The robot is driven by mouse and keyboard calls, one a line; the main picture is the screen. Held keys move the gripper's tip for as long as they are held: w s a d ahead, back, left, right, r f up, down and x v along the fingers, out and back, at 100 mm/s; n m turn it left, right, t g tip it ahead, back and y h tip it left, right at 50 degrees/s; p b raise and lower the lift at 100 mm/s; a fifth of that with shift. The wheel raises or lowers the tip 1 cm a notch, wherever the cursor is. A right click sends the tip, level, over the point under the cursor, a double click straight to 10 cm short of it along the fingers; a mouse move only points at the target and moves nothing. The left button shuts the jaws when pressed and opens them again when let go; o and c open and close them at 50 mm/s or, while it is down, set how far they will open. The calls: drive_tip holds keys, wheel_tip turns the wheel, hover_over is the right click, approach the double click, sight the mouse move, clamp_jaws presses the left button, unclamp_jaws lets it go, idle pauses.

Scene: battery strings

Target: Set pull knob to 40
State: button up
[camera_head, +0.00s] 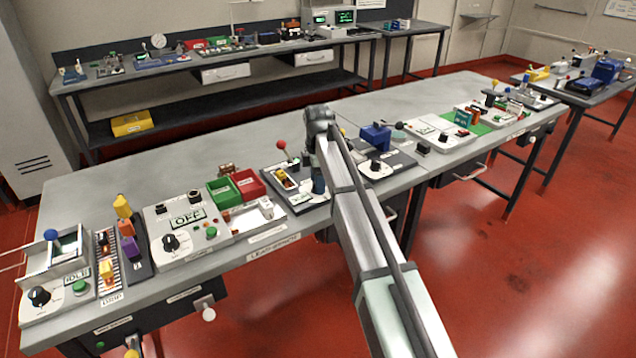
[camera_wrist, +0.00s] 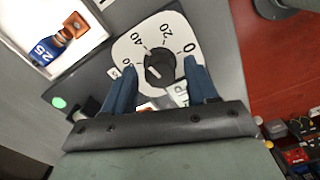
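A black round knob (camera_wrist: 160,68) sits on a pale dial plate (camera_wrist: 128,46) in the wrist view. The dial carries 0, 20, 40 and a partly hidden higher mark. I cannot read the knob's setting. My gripper (camera_wrist: 159,74) is open, with one blue finger on each side of the knob; I cannot tell whether either finger touches it. In the head view my gripper (camera_head: 318,180) points down at the station in the middle of the front bench, and the knob is hidden there.
An open tray beside the dial holds a blue block marked 25 (camera_wrist: 43,50) and an orange block (camera_wrist: 75,26). A green button (camera_wrist: 59,102) is nearby. A red-ball lever (camera_head: 282,146) stands left of my gripper, and a blue device (camera_head: 376,136) to the right.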

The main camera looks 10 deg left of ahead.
drive_tip(key=shift+r, duration=0.15)
drive_tip(key=shift+r, duration=1.6)
